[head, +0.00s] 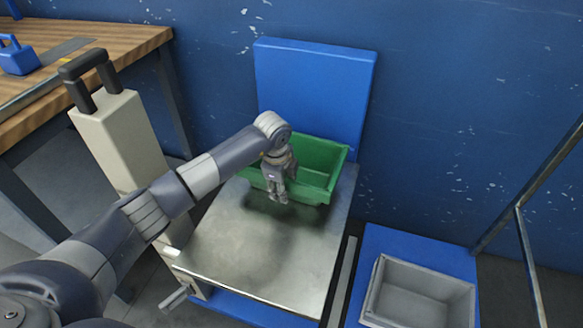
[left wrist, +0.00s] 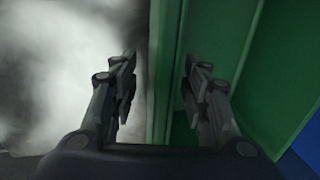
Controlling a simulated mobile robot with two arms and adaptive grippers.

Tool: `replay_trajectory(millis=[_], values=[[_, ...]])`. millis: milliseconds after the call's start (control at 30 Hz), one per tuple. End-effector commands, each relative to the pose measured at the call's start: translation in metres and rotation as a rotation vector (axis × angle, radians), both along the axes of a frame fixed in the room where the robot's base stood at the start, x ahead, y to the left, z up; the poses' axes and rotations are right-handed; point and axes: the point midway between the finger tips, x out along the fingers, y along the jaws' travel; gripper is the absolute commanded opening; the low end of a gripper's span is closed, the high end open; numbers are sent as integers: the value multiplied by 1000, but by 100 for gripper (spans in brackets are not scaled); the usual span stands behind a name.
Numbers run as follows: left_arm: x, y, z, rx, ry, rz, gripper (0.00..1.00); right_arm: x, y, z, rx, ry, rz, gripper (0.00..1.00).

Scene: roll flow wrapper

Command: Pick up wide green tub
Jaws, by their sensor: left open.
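The wide green tub (head: 318,165) stands upright at the back of a grey metal platform (head: 250,255), in front of a blue back panel (head: 312,85). Its inside looks empty where I can see it. My left gripper (head: 278,200) points down at the tub's near wall and hides part of it. In the left wrist view the fingers (left wrist: 155,88) are open, with the tub's green wall (left wrist: 168,60) between them. One finger is over the platform side and the other over the tub's inside. I cannot tell whether either finger touches the wall. My right gripper is not in view.
A grey bin (head: 418,295) sits on a blue base (head: 400,245) at the lower right. A beige column with a dark handle (head: 120,140) stands left of the platform. A wooden workbench (head: 90,55) is at the far left. The platform's front is clear.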

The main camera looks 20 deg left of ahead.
Motion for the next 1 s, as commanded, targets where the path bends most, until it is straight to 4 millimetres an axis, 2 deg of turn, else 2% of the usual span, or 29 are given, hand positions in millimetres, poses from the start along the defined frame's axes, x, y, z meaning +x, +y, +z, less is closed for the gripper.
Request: replay_trajectory(millis=[200,400,800,967,1000], values=[[0,0,-1,0,0,0,43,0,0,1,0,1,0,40],[0,0,0,0,1,0,0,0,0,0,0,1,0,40],[0,0,2,0,1,0,0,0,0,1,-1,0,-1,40],[0,0,13,1,-1,-1,0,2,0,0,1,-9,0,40],[1,1,18,1,-2,0,0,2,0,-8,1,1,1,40]])
